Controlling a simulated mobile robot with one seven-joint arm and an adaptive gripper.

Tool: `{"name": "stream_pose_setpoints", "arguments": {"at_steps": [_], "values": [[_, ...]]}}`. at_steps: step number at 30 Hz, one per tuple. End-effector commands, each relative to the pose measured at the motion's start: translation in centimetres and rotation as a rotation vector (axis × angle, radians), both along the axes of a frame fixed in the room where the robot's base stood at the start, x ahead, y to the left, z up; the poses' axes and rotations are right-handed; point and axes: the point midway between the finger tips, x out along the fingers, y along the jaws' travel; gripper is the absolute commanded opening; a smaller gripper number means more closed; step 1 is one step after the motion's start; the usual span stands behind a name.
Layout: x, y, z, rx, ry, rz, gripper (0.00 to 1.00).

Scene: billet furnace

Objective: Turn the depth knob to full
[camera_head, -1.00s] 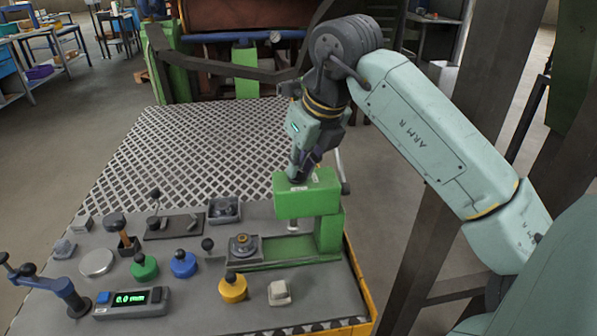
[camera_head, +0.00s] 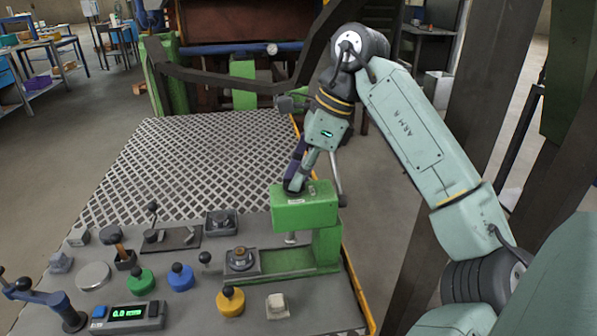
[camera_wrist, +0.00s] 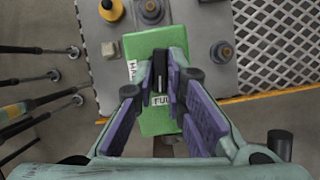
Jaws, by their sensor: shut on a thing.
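The green press head (camera_head: 306,208) stands over the right part of the bench. The dark depth knob (camera_wrist: 160,66) sits on its top face and shows in the wrist view as a narrow bar with a pale line along it. My gripper (camera_wrist: 161,78) is shut on the knob, with one purple-padded finger on each side. A label (camera_wrist: 162,100), apparently FULL, lies at the knob's near end. Another label (camera_wrist: 131,70), starting "HA", lies to its left. I cannot tell exactly where the knob's mark points. In the head view my gripper (camera_head: 294,184) leans over the head and hides the knob.
A digital display (camera_head: 127,314) reads 0.0 mm at the front left. Green (camera_head: 140,281), blue (camera_head: 180,277) and yellow (camera_head: 230,301) knobs stand on the bench, with a small vice (camera_head: 240,261) below the press head. The mesh plate (camera_head: 190,165) behind is clear.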

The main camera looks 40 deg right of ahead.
Motion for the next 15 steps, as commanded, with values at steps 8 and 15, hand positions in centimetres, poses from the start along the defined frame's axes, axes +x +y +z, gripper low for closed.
{"name": "stream_pose_setpoints", "arguments": {"at_steps": [8, 15], "values": [[0.10, -0.07, 0.06, 0.000, 0.002, 0.133, 0.00], [0.11, -0.10, 0.02, -0.001, 0.001, 0.178, 0.00]]}}
